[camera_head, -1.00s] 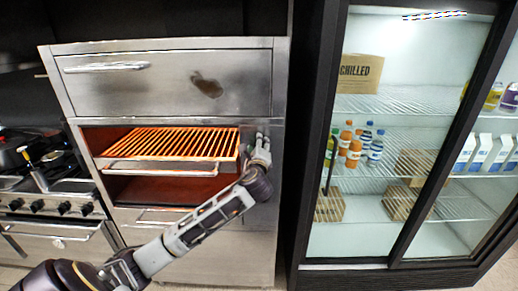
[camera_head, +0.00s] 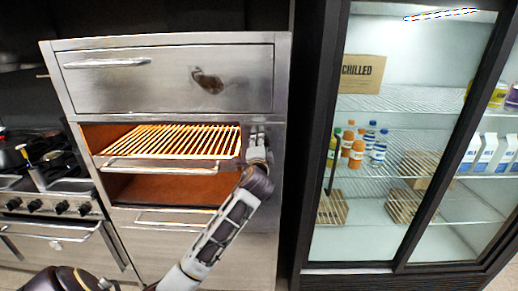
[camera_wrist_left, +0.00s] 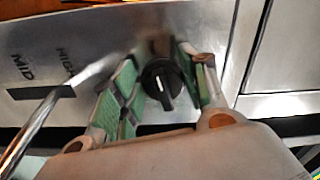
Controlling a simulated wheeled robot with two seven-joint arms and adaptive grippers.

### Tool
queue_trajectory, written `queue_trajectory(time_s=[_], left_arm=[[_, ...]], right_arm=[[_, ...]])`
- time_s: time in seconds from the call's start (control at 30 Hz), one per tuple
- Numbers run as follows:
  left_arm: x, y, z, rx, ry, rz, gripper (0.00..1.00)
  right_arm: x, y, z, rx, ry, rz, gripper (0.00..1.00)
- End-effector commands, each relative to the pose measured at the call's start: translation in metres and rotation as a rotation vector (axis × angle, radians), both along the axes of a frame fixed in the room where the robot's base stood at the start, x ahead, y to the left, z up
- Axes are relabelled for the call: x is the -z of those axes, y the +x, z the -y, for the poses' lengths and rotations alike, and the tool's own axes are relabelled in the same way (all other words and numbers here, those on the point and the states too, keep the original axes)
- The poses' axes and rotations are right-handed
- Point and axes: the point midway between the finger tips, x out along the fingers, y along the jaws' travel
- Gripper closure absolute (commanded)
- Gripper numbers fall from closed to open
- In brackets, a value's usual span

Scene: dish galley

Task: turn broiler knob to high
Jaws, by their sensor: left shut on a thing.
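The broiler (camera_head: 180,180) is a steel cabinet with a grate (camera_head: 165,141) glowing bright orange-yellow in its open bay. Its knob is hidden behind my left gripper (camera_head: 257,140) in the head view. In the left wrist view the black round knob (camera_wrist_left: 160,84) has a white pointer line and sits on the steel panel. The green-padded fingers of my left gripper (camera_wrist_left: 159,65) are shut on it from both sides. My right gripper is not in view.
A fridge (camera_head: 318,150) with glass doors, bottles and boxes stands to the right. A stove (camera_head: 50,205) with its own knobs is at the left. The grate's front handle (camera_head: 160,167) sticks out left of my gripper. A steel bar (camera_wrist_left: 75,95) crosses the left wrist view.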

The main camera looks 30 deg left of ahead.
Motion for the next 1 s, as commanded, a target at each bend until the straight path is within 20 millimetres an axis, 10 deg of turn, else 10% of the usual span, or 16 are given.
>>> queue_trajectory(time_s=[0.57,0.6,0.73,1.0], left_arm=[[0.002,0.000,0.000,0.000,-0.045,0.024,0.80],[0.002,0.000,0.000,0.000,-0.045,0.024,0.55],[0.002,0.000,0.000,0.000,-0.044,0.024,0.38],[0.001,0.000,0.000,0.000,-0.043,0.025,0.36]], right_arm=[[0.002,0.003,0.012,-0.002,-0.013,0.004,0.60],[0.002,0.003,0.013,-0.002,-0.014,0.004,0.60],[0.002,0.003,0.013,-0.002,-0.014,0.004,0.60],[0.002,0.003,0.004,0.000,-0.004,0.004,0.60]])
